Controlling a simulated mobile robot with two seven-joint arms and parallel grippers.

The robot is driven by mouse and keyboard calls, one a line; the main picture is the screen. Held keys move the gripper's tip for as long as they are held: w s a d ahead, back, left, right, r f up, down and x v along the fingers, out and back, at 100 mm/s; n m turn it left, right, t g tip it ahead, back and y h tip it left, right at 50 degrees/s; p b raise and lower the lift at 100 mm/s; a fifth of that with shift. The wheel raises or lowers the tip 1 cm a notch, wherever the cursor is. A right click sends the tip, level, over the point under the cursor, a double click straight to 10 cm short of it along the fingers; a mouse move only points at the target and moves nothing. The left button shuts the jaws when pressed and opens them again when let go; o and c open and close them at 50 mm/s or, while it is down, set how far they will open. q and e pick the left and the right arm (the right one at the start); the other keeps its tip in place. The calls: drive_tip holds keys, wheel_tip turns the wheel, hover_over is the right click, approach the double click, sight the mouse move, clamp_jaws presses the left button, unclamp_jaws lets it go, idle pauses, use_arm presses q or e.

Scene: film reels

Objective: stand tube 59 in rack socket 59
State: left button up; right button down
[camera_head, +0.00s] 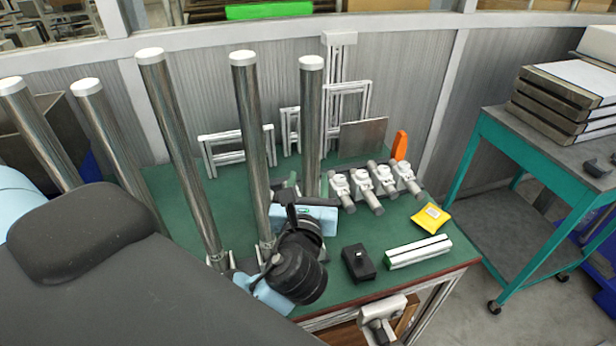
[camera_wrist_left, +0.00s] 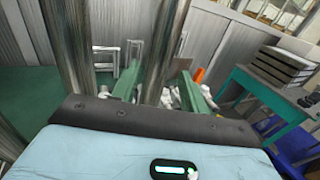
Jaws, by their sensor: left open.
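Several tall shiny metal tubes with white caps stand over the green table; one (camera_head: 311,110) is at the right of the group, with another tube (camera_head: 248,130) to its left. I can read no number, so I cannot tell which is tube 59, nor make out socket 59. My left gripper (camera_head: 303,188) is open low at the right-hand tube. In the left wrist view its green fingers (camera_wrist_left: 160,78) lie on either side of that tube (camera_wrist_left: 160,50); contact cannot be told. A closer tube (camera_wrist_left: 72,45) passes left of the fingers. The right gripper is not in view.
On the green table (camera_head: 330,280) are several white-and-grey fittings (camera_head: 374,186), a yellow packet (camera_head: 430,218), a black box (camera_head: 358,263), a white-and-green bar (camera_head: 418,252) and an orange piece (camera_head: 400,145). Metal frames (camera_head: 237,149) stand behind. A teal cart (camera_head: 520,150) is at right.

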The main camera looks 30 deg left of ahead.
use_arm(q)
drive_tip(key=shift+v, duration=2.3)
drive_tip(key=s+d+f+n+g+h, duration=0.2)
drive_tip(key=f+n+h, duration=0.3)
drive_tip(key=f, duration=0.6)
drive_tip(key=s+d+f+n+g+h, duration=0.2)
drive_tip(key=f+n, duration=0.5)
drive_tip(key=f, duration=0.4)
drive_tip(key=s+f+n+g+h, duration=0.2)
drive_tip(key=s+f+n+h, duration=0.1)
drive_tip(key=s+f+n, duration=0.9)
drive_tip(key=s+n, duration=0.1)
drive_tip(key=n, duration=0.3)
drive_tip(key=shift+f+n, duration=0.15)
drive_tip(key=shift+n, duration=0.15)
drive_tip(key=shift+s+a, duration=0.1)
